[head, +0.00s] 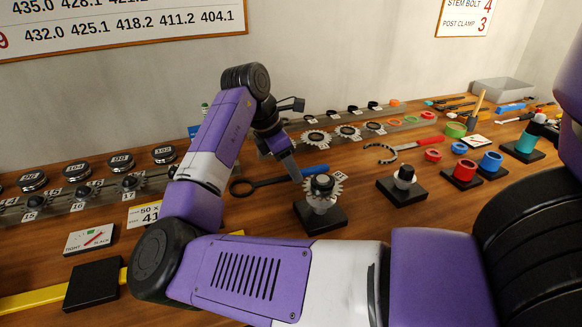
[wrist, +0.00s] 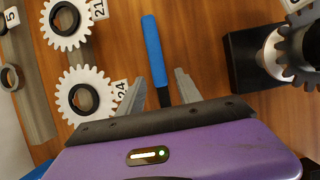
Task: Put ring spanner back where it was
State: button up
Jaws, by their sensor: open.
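The ring spanner (head: 266,183) lies on the wooden bench, with a black ring at its left end and a blue handle pointing right. In the wrist view its blue handle (wrist: 152,50) and part of the black shaft show; the ring end is hidden behind my gripper body. My gripper (head: 294,175) is over the spanner. In the wrist view my open gripper (wrist: 160,92) has one finger on each side of the shaft, with gaps showing. I cannot tell how far the fingertips are above the bench.
A black stand with a gear (head: 322,190) is close to the right of my gripper. Another black stand (head: 403,185) is farther right. A rail of gears (head: 315,139) runs behind. A red-handled tool (head: 415,144) lies to the right. Numbered black-topped pieces (head: 120,162) line the left.

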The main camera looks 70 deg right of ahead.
aim_at(274, 180)
jog(key=p+v, duration=0.1)
jog(key=v, duration=1.1)
jog(key=shift+r, duration=0.1)
